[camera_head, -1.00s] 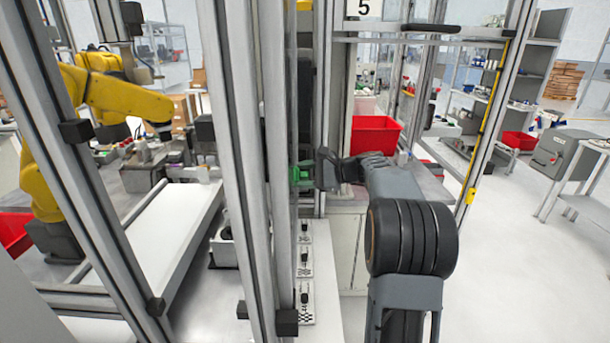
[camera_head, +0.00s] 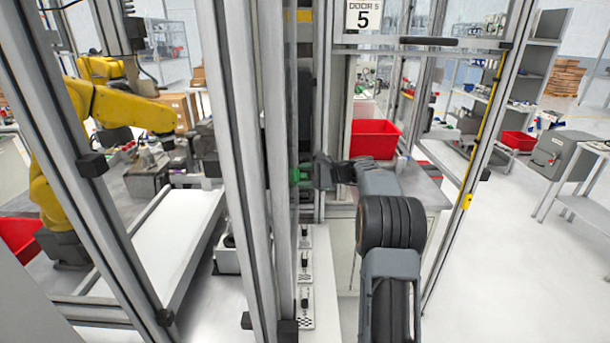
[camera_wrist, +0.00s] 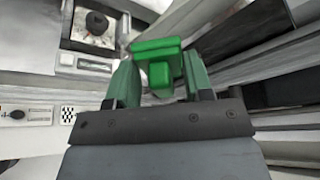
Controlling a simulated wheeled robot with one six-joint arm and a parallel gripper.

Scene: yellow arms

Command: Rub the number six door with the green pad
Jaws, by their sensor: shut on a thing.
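The green pad (camera_wrist: 157,50) is between the fingers of my gripper (camera_wrist: 158,82) in the wrist view, with its flat green face forward and a small grip block behind. In the head view the pad (camera_head: 294,176) shows partly behind a frame post, and my gripper (camera_head: 318,172) is shut on it. The pad is close to the upright metal frame and glass. Whether it touches the glass cannot be told. A sign reading door 5 (camera_head: 363,14) hangs at top. No number six sign shows in either view.
Metal posts (camera_head: 246,150) stand close to the left of my arm. A red bin (camera_head: 375,138) sits behind the arm. A yellow robot arm (camera_head: 110,105) is beyond the posts at left. Control panels (camera_head: 305,270) are below the gripper. Open floor lies at right.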

